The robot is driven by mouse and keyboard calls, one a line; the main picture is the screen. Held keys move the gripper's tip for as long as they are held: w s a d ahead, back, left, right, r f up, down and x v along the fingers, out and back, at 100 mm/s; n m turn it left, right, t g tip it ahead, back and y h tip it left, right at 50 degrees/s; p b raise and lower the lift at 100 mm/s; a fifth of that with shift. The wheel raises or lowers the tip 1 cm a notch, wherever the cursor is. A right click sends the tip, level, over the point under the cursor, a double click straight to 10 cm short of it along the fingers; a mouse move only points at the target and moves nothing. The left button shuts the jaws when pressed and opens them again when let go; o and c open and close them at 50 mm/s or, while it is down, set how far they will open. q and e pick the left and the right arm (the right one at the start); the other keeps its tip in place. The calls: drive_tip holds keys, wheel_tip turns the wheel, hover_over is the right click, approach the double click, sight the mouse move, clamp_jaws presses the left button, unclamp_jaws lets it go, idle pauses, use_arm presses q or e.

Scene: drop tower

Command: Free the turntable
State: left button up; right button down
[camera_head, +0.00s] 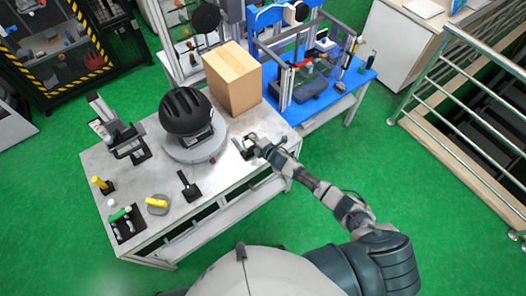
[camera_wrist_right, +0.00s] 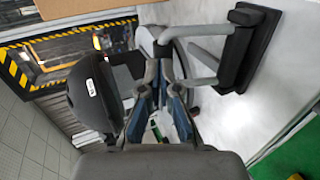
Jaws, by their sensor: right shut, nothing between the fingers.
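The turntable (camera_head: 185,153) is a round grey disc on the metal table, with a small red knob (camera_head: 212,160) on its near right edge. A black helmet (camera_head: 186,110) sits over it and hides much of its top. The helmet with a white label also shows at the left in the wrist view (camera_wrist_right: 92,95). My right gripper (camera_head: 254,145) is shut and empty, low over the table to the right of the turntable. In the wrist view its fingers (camera_wrist_right: 166,48) meet beside grey bars on a black base (camera_wrist_right: 250,45); I cannot tell whether they touch. My left gripper is not in view.
A cardboard box (camera_head: 232,78) stands behind the gripper. A black-and-grey stand (camera_head: 122,130) is left of the turntable. A small black fixture (camera_head: 187,184) and a grey-yellow tool (camera_head: 157,204) lie in front. A blue table (camera_head: 335,98) stands behind right.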

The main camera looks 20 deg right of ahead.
drive_tip(key=shift+w+a+f+b, duration=0.1)
drive_tip(key=shift+w+a+b, duration=0.15)
drive_tip(key=shift+w, duration=0.3)
drive_tip(key=shift+w+a+f+b, duration=0.1)
drive_tip(key=shift+w+a, duration=0.15)
drive_tip(key=shift+w, duration=0.3)
use_arm(q)
drive_tip(key=shift+f, duration=0.3)
use_arm(e)
drive_tip(key=shift+w+r, duration=0.1)
use_arm(q)
drive_tip(key=shift+s, duration=0.1)
use_arm(e)
drive_tip(key=shift+w+r, duration=0.1)
drive_tip(key=shift+r, duration=0.05)
